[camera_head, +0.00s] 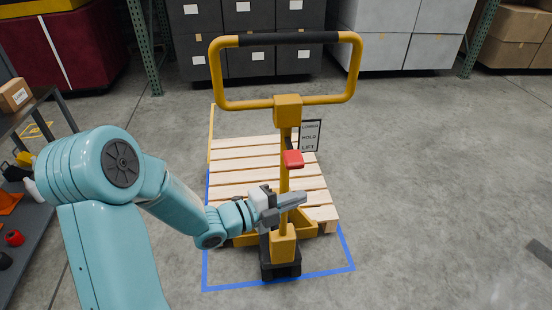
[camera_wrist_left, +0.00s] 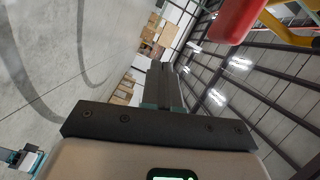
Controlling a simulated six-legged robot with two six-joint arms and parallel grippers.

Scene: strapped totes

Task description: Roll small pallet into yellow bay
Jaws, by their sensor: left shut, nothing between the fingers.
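A small wooden pallet (camera_head: 240,172) sits on a yellow pallet jack inside a blue floor outline (camera_head: 205,250) in the head view. The jack has a yellow loop handle (camera_head: 222,75) with a black grip, and a red lever (camera_head: 293,159) on its post beside a sign reading lower, hold, lift. My left gripper (camera_head: 294,198) is shut and empty at the jack's post, below the red lever; I cannot tell if it touches the post. In the left wrist view its fingers (camera_wrist_left: 165,88) are together, with a red part (camera_wrist_left: 236,18) at the upper right. My right gripper is out of view.
A shelf cart (camera_head: 30,215) with a carton stands at the left. Grey totes (camera_head: 248,55), white boxes (camera_head: 385,45) and rack posts (camera_head: 145,45) line the back. The concrete floor right of the jack is clear.

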